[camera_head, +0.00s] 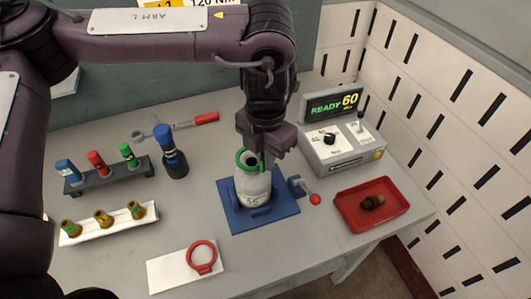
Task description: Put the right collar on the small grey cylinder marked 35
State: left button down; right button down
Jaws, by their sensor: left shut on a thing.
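A small grey cylinder (252,189) stands upright in a blue clamp base (283,208); its marking is too small to read. A green collar (241,161) is at the cylinder's top, and its ring appears to go around the top. I cannot tell whether it is fully seated. My left gripper (266,147) is right above and behind the cylinder, shut on the green collar; the fingertips partly hide the contact. A red collar (202,256) lies on a white plate (170,270) at the front. My right gripper is not in view.
The clamp's red-knobbed lever (314,198) sticks out right. A red tray (347,210) holds a brown part. A control box (343,155) reads READY 60. Left are racks with coloured tools (97,163) and brass fittings (103,217), a blue-capped bottle (175,163), and a red-handled wrench (205,118).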

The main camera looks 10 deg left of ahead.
pick_arm(q)
jog(key=shift+f, duration=0.15)
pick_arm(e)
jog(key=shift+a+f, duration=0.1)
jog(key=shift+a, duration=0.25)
